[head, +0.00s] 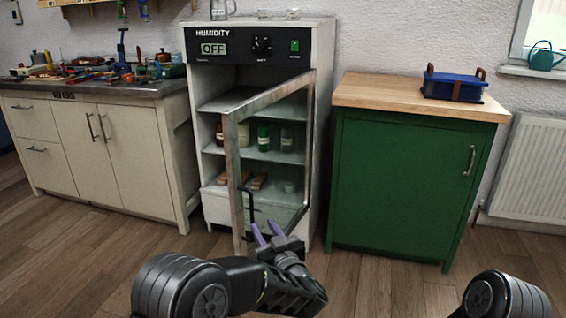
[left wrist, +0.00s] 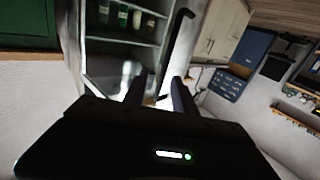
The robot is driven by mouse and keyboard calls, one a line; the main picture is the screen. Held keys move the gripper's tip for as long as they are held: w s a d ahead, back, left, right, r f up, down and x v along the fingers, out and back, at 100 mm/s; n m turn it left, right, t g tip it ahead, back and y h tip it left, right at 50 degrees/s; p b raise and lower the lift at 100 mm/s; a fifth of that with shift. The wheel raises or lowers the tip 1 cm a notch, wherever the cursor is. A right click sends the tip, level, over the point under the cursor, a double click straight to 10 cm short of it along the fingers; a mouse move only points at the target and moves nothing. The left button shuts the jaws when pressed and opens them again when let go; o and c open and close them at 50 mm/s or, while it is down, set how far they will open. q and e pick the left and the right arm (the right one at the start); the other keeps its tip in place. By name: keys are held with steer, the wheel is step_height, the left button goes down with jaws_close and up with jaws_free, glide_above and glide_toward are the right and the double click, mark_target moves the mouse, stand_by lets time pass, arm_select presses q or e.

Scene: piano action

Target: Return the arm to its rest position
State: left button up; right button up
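My left arm (head: 215,287) reaches in from the bottom of the head view. Its gripper (head: 268,231) has two purple fingers spread apart with nothing gripped between them. The fingers are just in front of the lower part of the humidity cabinet's glass door (head: 272,150), which stands open. The door's dark handle (head: 247,200) is just above and left of the fingertips. In the left wrist view the gripper (left wrist: 162,82) is also open, with the dark handle (left wrist: 178,40) beyond the fingertips. Contact cannot be told. Part of my right arm (head: 505,297) shows; its gripper is out of view.
The humidity cabinet (head: 325,120) reads OFF and holds bottles and small items on shelves. A green cabinet (head: 400,180) with a blue box (head: 453,86) stands at right. A white workbench (head: 125,150) with tools stands at left. Bare wooden floor (head: 70,245) lies in front.

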arm_select(q)
steer(key=s+d+f+m+h, duration=0.1)
steer(key=d+f+m+h, duration=0.2)
steer(key=d+f+h, duration=0.4)
steer(key=s+d+f+m+g+h, duration=0.1)
steer(key=s+f+g+h, duration=0.15)
steer(key=s+f, duration=0.5)
steer(key=s+f+m+g+h, duration=0.1)
steer(key=s+f+g, duration=0.3)
steer(key=f, duration=0.6)
steer(key=s+a+f+g, duration=0.2)
steer(key=s+f+g, duration=0.15)
steer(key=s, duration=0.45)
steer(key=s+a+f+g, duration=0.1)
steer(key=s+f+g, duration=0.1)
steer(key=s+f, duration=0.45)
steer(key=s+a+f+g+h, duration=0.1)
steer(key=s+a+g+h, duration=0.2)
steer(key=s, duration=1.2)
step_height(320, 180, up, 24)
steer(key=a+n+y+p, duration=0.1)
steer(key=p, duration=2.4)
steer(key=shift+a+r, duration=0.2)
steer(key=shift+y, duration=0.25)
